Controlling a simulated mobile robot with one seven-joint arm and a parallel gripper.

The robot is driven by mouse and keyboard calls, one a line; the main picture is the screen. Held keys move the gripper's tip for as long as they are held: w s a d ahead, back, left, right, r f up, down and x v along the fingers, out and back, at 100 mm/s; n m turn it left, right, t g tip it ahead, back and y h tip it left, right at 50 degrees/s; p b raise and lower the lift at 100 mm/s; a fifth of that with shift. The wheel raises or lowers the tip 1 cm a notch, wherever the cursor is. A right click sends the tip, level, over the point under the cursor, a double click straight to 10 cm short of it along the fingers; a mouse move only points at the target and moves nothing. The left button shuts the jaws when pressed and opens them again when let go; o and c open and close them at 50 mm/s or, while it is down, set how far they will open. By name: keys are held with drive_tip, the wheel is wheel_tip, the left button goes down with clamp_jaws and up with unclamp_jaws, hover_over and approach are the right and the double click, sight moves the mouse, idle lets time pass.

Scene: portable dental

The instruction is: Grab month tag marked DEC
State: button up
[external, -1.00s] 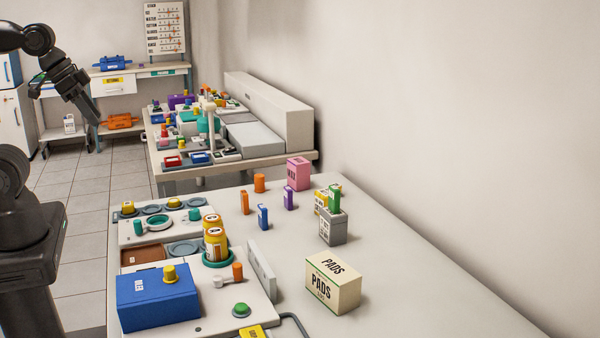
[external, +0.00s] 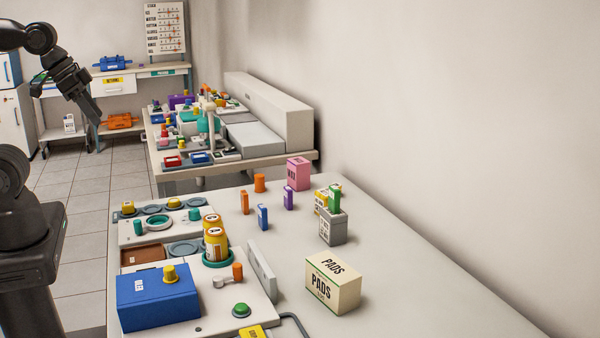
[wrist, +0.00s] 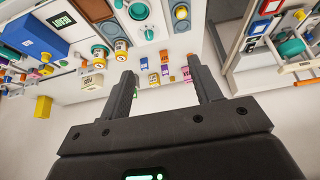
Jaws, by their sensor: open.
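Three small upright tags stand on the near table: an orange tag (external: 245,202), a blue tag (external: 263,217) and a purple tag (external: 289,198). A green tag (external: 334,198) and a yellow one (external: 321,201) show at a grey holder (external: 332,228). I cannot read DEC on any of them. My gripper (wrist: 160,70) is open and empty. In the external view my gripper (external: 95,115) hangs at upper left, away from the tags.
A pink box (external: 298,173) and an orange cylinder (external: 260,183) stand behind the tags. A PADS box (external: 333,283) is nearer. A blue box (external: 158,297) and yellow jars (external: 215,240) stand at left. A crowded second table (external: 265,158) lies behind. The near table's right side is clear.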

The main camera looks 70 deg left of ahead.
drive_tip(key=w+d+r+g, duration=0.1)
drive_tip(key=w+d, duration=0.1)
drive_tip(key=w, duration=0.9)
drive_tip(key=g, duration=0.3)
hover_over(262, 206)
drive_tip(key=f, duration=1.9)
drive_tip(key=shift+s+d+f, duration=0.2)
drive_tip(key=shift+s+d, duration=0.05)
drive_tip(key=f, duration=0.4)
drive_tip(key=shift+w+f, duration=0.3)
drive_tip(key=shift+f, duration=0.05)
drive_tip(key=f, duration=0.5)
drive_tip(key=shift+w+a+f, duration=0.15)
drive_tip(key=shift+a+f, duration=0.1)
drive_tip(key=shift+f, duration=0.05)
drive_tip(key=shift+c, duration=0.2)
